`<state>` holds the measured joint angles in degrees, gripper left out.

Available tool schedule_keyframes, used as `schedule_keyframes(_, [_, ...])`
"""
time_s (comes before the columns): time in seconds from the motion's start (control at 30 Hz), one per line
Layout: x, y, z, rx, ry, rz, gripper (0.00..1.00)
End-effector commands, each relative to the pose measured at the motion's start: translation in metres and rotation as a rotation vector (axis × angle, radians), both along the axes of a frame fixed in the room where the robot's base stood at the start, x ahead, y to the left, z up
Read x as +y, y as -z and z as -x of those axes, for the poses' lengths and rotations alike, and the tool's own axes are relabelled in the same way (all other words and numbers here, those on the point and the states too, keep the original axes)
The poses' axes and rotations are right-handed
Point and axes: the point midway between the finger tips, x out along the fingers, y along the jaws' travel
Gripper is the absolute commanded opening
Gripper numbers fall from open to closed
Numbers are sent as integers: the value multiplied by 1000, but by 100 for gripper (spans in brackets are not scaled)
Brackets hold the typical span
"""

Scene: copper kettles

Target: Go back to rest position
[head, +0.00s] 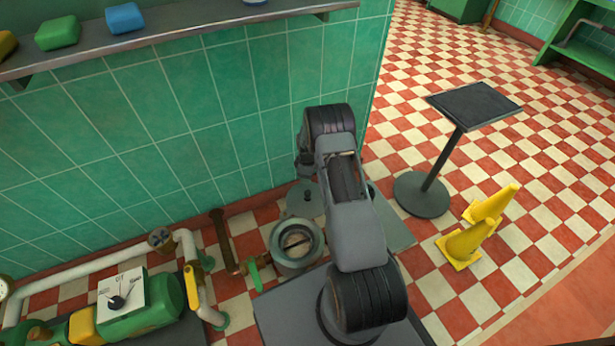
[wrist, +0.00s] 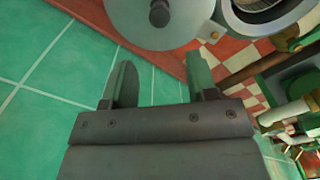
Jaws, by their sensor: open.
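My gripper (wrist: 162,82) shows in the wrist view with its two fingers apart and nothing between them. Green wall tiles and a strip of checkered floor lie behind the fingers. A round grey lid with a dark knob (wrist: 158,38) is just beyond the fingertips, apart from them as far as I can tell. In the head view my arm is folded upright in the middle, and its links hide most of the gripper near the wall. The grey lid (head: 301,205) also shows there, partly covered by my arm.
A round open metal vessel (head: 284,263) stands on the floor left of my arm. A green machine with a gauge (head: 130,305) and pipes fill the lower left. A shelf (head: 170,36) holds coloured blocks. A black stand (head: 436,172) and yellow cones (head: 464,246) are right, with open floor beyond.

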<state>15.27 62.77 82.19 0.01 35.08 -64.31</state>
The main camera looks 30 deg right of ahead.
Motion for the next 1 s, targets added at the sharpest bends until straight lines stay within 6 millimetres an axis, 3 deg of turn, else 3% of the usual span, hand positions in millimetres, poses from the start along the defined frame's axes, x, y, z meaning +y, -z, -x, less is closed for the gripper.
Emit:
schedule_keyframes(0.47, [0,0,0,0,0,0,53])
schedule_keyframes(0.57, [4,-38,-3,-15,22,4,53])
schedule_keyframes(0.67, [11,-92,-4,-32,62,7,53])
schedule_keyframes(0.87, [34,-221,6,-75,177,8,53])
schedule_keyframes(1.0, [51,-309,24,-107,263,4,53])
